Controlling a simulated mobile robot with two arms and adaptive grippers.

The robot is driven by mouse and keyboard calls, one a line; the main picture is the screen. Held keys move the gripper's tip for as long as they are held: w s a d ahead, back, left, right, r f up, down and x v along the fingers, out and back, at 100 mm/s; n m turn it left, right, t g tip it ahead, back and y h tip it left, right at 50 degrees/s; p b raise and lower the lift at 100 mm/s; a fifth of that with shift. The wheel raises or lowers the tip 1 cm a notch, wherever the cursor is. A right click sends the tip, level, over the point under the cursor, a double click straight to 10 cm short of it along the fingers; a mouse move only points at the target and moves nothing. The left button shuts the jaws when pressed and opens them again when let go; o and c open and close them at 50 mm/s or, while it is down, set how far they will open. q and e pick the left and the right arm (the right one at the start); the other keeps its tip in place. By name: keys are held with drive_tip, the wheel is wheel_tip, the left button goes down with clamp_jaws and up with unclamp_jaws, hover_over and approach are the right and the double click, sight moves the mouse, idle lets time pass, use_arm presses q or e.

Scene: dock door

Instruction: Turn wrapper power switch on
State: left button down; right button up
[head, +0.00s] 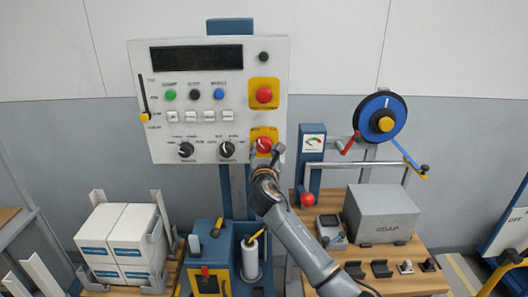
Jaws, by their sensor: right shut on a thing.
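The wrapper control panel (215,60) is a white upright board with a dark display, coloured buttons and knobs. The power switch (262,143) is a red rotary knob on a yellow plate at the panel's lower right. My right gripper (269,157) is at the switch, its arm coming in from the lower right. It is shut on the red knob, and its fingers hide part of it. The knob's exact angle and any on or off labels are too small to tell. My left gripper is not in view.
A red button (264,95) on yellow sits just above the switch, and two black knobs (227,149) are to its left. A blue wheel (381,118) stands right of the panel, above a grey box (381,214). White cartons (125,240) stand lower left.

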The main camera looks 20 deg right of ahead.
drive_tip(key=m, duration=0.4)
drive_tip(key=shift+f+b, duration=0.1)
drive_tip(key=shift+b, duration=0.2)
drive_tip(key=m+b, duration=0.1)
drive_tip(key=m, duration=0.3)
drive_tip(key=m+b, duration=0.1)
drive_tip(key=m, duration=0.3)
drive_tip(key=shift+b, duration=0.3)
drive_tip(key=shift+m+b, duration=0.7)
drive_tip(key=shift+m, duration=1.4)
drive_tip(key=o, duration=1.2)
drive_tip(key=shift+c, duration=0.2)
drive_tip(key=v, duration=1.2)
